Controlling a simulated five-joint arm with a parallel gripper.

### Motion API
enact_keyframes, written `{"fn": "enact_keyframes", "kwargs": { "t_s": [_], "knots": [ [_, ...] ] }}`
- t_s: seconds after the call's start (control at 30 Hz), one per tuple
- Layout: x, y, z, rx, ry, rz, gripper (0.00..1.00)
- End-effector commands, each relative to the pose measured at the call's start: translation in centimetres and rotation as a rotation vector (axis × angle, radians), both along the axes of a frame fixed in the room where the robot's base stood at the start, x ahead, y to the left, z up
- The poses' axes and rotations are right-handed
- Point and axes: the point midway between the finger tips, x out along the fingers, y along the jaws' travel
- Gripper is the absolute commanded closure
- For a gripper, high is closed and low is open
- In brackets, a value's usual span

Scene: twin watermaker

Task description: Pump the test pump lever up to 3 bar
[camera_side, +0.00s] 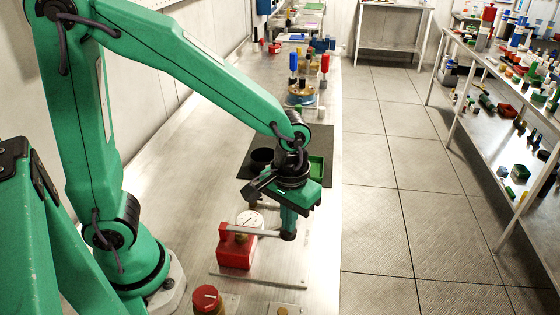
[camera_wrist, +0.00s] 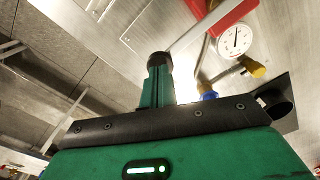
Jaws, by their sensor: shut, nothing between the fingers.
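The test pump is a red block (camera_side: 236,252) on a flat plate, with a grey lever (camera_side: 252,231) reaching right from its top. A white round gauge (camera_side: 249,219) sits behind the lever. In the wrist view the gauge (camera_wrist: 235,41) faces me, its needle near upright in the picture; I cannot read its value. My gripper (camera_side: 288,234) is shut, pointing down at the lever's free end, and seems to touch it there. In the wrist view the shut fingers (camera_wrist: 158,75) stand at the lever's (camera_wrist: 198,32) end; the exact contact is hidden.
A jar with a red cap (camera_side: 206,299) stands in front of the pump. A black mat (camera_side: 322,143) with a dark cup (camera_side: 262,158) and a green tray (camera_side: 316,167) lies behind my gripper. Bottles stand farther back. The floor aisle (camera_side: 430,190) at right is clear.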

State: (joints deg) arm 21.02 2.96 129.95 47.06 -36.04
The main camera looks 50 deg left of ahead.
Motion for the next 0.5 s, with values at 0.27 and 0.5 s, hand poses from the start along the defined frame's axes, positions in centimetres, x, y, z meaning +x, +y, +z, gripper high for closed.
{"fn": "enact_keyframes", "kwargs": {
  "t_s": [0.27, 0.5],
  "knots": [
    [-0.1, 0.0, -1.1, 0.000, 0.002, 0.000, 1.00],
    [-0.1, 0.0, -1.9, 0.001, 0.003, 0.000, 1.00]
  ]
}}
